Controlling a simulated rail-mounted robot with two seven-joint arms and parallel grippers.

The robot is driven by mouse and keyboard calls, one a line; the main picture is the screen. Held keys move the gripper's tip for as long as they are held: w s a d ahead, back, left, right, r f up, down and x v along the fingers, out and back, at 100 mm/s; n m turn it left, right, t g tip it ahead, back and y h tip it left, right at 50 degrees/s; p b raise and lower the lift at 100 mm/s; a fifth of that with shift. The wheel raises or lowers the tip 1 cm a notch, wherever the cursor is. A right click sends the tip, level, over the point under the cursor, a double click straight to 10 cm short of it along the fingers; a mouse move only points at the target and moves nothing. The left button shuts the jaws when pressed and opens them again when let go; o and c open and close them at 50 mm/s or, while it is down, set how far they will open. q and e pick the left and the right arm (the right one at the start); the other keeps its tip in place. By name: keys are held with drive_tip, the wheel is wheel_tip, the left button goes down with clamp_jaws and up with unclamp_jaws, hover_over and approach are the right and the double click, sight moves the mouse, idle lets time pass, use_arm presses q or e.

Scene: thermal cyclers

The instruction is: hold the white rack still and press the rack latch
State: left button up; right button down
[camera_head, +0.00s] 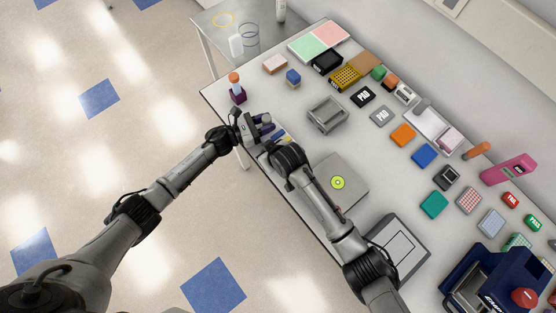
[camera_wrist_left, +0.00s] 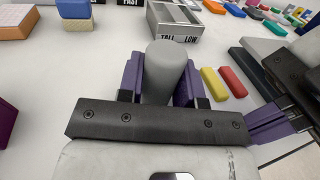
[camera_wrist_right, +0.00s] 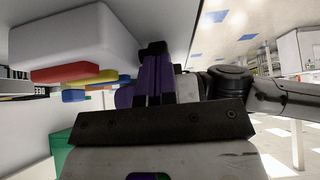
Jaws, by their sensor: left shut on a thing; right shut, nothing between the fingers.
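My left gripper (camera_head: 260,125) is at the table's near edge. In the left wrist view its purple fingers (camera_wrist_left: 166,85) are shut around an upright grey rounded post (camera_wrist_left: 167,70). A yellow bar (camera_wrist_left: 209,83) and a red bar (camera_wrist_left: 232,83) lie just right of the post. The right wrist view shows a pale block (camera_wrist_right: 80,38), probably the white rack, with red, yellow and blue tabs (camera_wrist_right: 72,74) along its edge. My right gripper's purple fingers (camera_wrist_right: 153,75) are shut and empty beside these tabs; contact is unclear. I cannot tell which part is the latch.
A grey open bin (camera_head: 327,115) stands behind the grippers. An orange-topped bottle (camera_head: 235,85) stands in a purple holder at the left table corner. A grey plate with a green disc (camera_head: 338,183) lies right of my right forearm. Many small coloured blocks fill the back.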

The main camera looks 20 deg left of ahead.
drive_tip(key=v, duration=1.4)
drive_tip(key=shift+d+f, duration=0.2)
drive_tip(key=shift+d, duration=0.05)
use_arm(q)
drive_tip(key=o, duration=1.1)
